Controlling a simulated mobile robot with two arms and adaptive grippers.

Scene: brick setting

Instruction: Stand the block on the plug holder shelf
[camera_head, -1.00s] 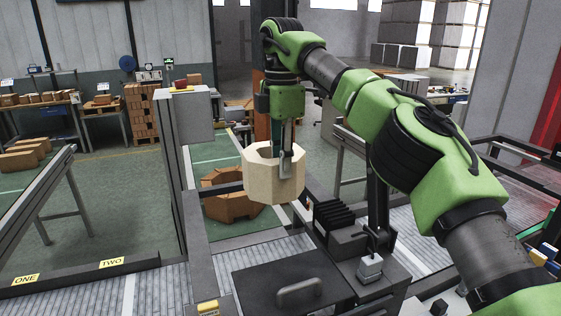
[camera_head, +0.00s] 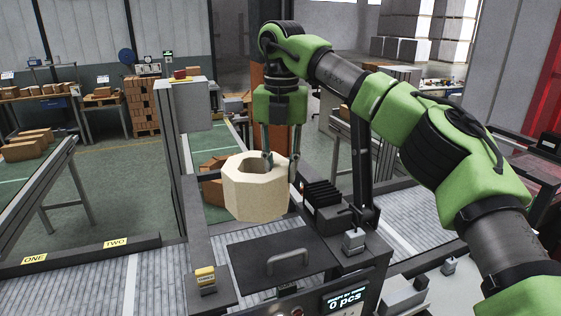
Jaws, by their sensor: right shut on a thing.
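The block is a cream, eight-sided ring (camera_head: 254,194) with an opening in its top. It is held in the air, roughly upright, above the dark front machine. My right gripper (camera_head: 279,166) points down and is shut on the block's right wall, with one finger inside the opening and one outside. I cannot tell for sure which part is the plug holder shelf. My left gripper is not in view.
Below the block is a dark panel with a grey handle (camera_head: 285,263), above a display reading "0 pcs" (camera_head: 345,300). A black ribbed part (camera_head: 322,195) stands close at the right. A grey post (camera_head: 190,105) rises behind left. Brown blocks (camera_head: 212,188) lie behind.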

